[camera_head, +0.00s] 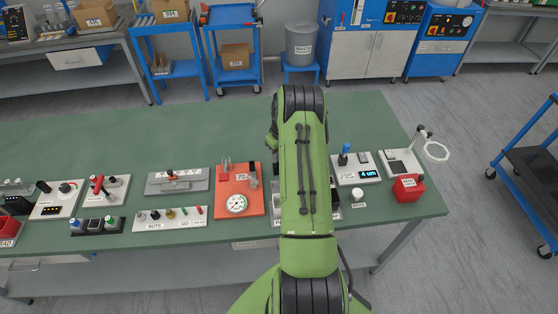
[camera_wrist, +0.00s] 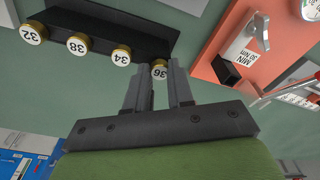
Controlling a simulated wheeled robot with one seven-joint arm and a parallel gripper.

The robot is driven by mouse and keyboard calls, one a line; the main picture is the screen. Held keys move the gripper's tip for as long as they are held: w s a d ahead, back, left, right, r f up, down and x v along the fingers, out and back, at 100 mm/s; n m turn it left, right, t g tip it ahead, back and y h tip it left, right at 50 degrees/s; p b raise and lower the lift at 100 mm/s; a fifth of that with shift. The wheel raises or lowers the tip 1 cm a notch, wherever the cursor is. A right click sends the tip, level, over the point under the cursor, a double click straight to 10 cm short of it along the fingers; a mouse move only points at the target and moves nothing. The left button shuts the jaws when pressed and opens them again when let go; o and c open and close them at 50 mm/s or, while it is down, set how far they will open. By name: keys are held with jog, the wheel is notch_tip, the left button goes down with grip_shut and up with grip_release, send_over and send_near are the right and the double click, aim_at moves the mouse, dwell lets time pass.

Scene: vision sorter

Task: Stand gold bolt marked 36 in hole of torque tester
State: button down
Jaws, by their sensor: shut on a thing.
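The gold bolt marked 36 (camera_wrist: 159,69) shows in the wrist view with its round white-faced head at my fingertips. My gripper (camera_wrist: 159,82) is shut on this bolt; the fingers hide part of it. The bolt is at the end of a black rack (camera_wrist: 110,22), and I cannot tell whether it is seated there or lifted. An orange-red plate, which looks like the torque tester (camera_head: 228,206), has a round dial and upright parts.
Gold bolts marked 32 (camera_wrist: 31,34), 38 (camera_wrist: 77,43) and 34 (camera_wrist: 121,56) line the same rack. A grey fixture (camera_head: 193,181) and a plate of small parts (camera_head: 140,225) stand left of the orange plate. The green table (camera_head: 130,135) is clear behind them. My arm hides its middle.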

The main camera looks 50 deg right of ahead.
jog(key=shift+r+p, duration=1.15)
jog(key=shift+r, duration=1.65)
